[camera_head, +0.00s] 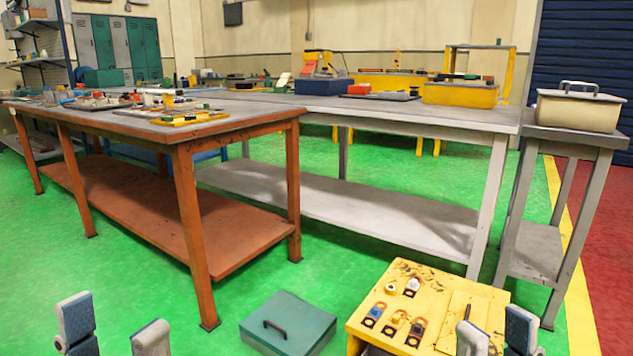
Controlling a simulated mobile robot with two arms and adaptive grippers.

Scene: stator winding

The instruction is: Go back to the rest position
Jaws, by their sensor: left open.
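My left gripper (114,330) is at the bottom left edge of the head view, over the green floor. Its two grey-blue padded fingers stand apart with nothing between them. My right gripper (498,335) is at the bottom right, in front of the yellow workstand (408,278). Its two fingers point up with a gap between them, and I see nothing held. The lower parts of both grippers are cut off by the frame edge.
Small parts (397,322) lie on the yellow workstand. A teal lidded box (310,326) sits on the floor between the grippers. Behind are an orange table (236,122) and a grey table (440,114). A cream box (578,110) stands at right.

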